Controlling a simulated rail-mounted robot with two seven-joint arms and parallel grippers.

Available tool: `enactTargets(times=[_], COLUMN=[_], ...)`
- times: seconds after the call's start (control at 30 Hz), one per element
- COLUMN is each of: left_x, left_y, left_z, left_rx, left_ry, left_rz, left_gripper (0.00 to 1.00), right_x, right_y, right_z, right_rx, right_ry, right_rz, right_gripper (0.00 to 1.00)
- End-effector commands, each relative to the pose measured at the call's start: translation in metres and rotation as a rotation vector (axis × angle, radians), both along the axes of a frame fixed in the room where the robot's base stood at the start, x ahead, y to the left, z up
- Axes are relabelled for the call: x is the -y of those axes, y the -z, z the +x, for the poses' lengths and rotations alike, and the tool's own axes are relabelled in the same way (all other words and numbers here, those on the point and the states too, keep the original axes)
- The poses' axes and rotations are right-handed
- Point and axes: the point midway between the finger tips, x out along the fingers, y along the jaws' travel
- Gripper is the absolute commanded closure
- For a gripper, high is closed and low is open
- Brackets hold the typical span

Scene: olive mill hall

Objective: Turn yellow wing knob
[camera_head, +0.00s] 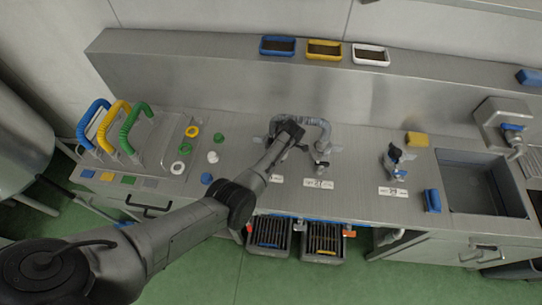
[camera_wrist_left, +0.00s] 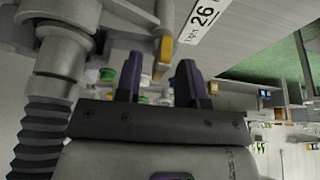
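The yellow wing knob (camera_wrist_left: 163,52) shows in the left wrist view on a grey metal valve body (camera_wrist_left: 65,50), beside a tag reading 26 (camera_wrist_left: 200,18). My left gripper (camera_wrist_left: 158,82) has its two dark fingers apart with nothing between them. The knob appears just past the fingertips, between them in the picture; I see no contact. In the head view my left gripper (camera_head: 288,130) is at the pipe fittings on the steel counter, and my arm hides the knob there. My right gripper is in neither view.
Blue, yellow and green hoop handles (camera_head: 117,125) stand left.

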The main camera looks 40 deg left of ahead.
Motion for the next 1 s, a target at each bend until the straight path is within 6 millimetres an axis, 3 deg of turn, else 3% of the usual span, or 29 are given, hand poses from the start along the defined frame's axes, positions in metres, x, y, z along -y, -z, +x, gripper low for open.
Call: enactTargets(times=[0.4,0.6,1.0], left_x=[0.026,0.035,0.042], left_y=[-0.072,-0.099,-0.118], left_z=[0.016,0.021,0.025], left_rx=[0.003,0.000,-0.004], left_ry=[-0.001,-0.001,-0.002], left_rz=[-0.001,0.000,-0.001], left_gripper=[0.64,0.64,0.64], right_x=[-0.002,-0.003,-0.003], right_y=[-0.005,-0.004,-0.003], right_z=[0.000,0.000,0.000], right_rx=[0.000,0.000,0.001], right_ry=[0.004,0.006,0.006], right_rz=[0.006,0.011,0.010], right_gripper=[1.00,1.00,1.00])
